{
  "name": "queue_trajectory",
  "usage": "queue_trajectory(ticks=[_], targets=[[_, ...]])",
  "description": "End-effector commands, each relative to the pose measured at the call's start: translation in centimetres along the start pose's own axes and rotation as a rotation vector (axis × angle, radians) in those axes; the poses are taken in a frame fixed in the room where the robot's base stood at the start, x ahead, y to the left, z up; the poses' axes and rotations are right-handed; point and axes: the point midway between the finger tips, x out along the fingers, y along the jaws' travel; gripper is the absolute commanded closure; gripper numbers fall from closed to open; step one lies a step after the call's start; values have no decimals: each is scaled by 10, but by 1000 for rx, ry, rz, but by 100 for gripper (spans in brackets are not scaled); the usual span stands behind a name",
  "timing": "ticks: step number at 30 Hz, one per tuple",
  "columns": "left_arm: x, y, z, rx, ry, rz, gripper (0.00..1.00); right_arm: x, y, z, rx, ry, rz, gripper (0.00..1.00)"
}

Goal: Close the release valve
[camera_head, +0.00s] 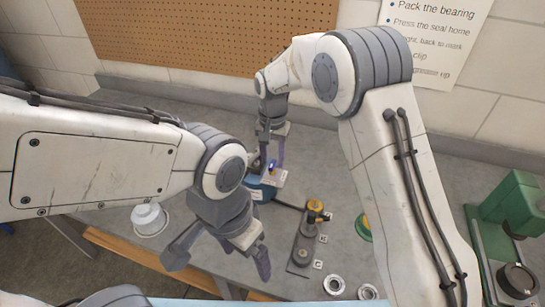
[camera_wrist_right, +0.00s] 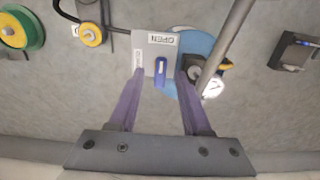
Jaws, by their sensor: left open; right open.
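The release valve is a small blue lever (camera_head: 272,165) on a white plate (camera_head: 279,181), mounted on a blue round body (camera_head: 260,191) on the bench. In the right wrist view the lever (camera_wrist_right: 160,67) lies on the plate (camera_wrist_right: 154,44), just below the word OPEN. A second label at the plate's left edge is too small to read. My right gripper (camera_head: 272,158) is open above the valve. Its purple fingers (camera_wrist_right: 160,78) stand on either side of the lever, apart from it. My left gripper (camera_head: 222,266) is open and empty near the bench's front edge.
A black fixture with a yellow top (camera_head: 315,207) stands right of the valve. Metal rings (camera_head: 334,285) lie at the front. A white container (camera_head: 149,219) is left, a green press (camera_head: 512,208) right.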

Motion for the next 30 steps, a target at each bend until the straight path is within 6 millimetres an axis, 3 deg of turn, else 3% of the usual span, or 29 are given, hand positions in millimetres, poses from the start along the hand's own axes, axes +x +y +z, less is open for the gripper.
queue_trajectory(ticks=[11,12,15,30], targets=[[-1,0,0,0,0,0,9,7,0,0,0,0,-1,51],[-1,0,0,0,0,0,9,7,0,0,0,1,-1,67],[-1,0,0,0,0,0,9,7,0,0,-1,0,0,100],[-5,0,0,0,0,0,9,6,0,0,-83,0,0,100]])
